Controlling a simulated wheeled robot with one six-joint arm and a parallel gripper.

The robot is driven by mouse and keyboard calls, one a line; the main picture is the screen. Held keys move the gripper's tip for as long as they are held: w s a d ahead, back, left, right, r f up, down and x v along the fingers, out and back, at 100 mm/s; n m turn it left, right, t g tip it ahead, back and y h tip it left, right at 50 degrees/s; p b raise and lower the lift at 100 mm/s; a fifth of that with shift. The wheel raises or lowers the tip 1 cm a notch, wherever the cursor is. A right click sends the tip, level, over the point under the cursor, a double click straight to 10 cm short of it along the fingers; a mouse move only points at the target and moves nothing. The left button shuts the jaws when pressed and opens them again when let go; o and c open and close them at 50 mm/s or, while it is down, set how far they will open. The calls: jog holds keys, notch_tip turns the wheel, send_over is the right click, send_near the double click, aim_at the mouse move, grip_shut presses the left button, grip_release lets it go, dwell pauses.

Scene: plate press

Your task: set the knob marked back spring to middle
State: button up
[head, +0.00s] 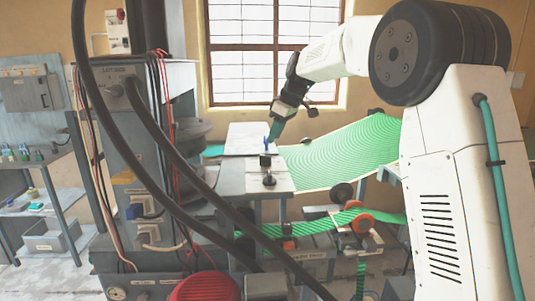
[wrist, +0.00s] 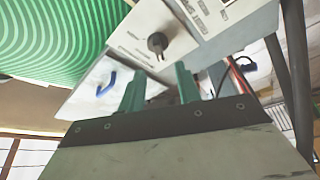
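My gripper (head: 273,134) is above the small grey-white table in the head view, beside a blue lever (head: 266,142). In the wrist view its two green fingers (wrist: 160,70) are apart with nothing between them. A black knob (wrist: 157,43) stands on a pale panel (wrist: 130,22) just beyond the fingertips, not touched. In the head view, two dark knobs show, one farther back (head: 265,160) and one nearer (head: 269,180). The panel's lettering is too small to read, so I cannot tell which knob is back spring or its setting.
A blue handle (wrist: 107,83) sits beside the left finger. A green ribbed sheet (head: 345,152) lies right of the table. Thick black cables hang across the front of a grey cabinet (head: 120,150) at left. A red ribbed motor (head: 206,287) is low in front.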

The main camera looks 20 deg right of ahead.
aim_at(266, 156)
jog(key=x, duration=0.8)
jog(key=shift+w, duration=0.2)
grip_shut()
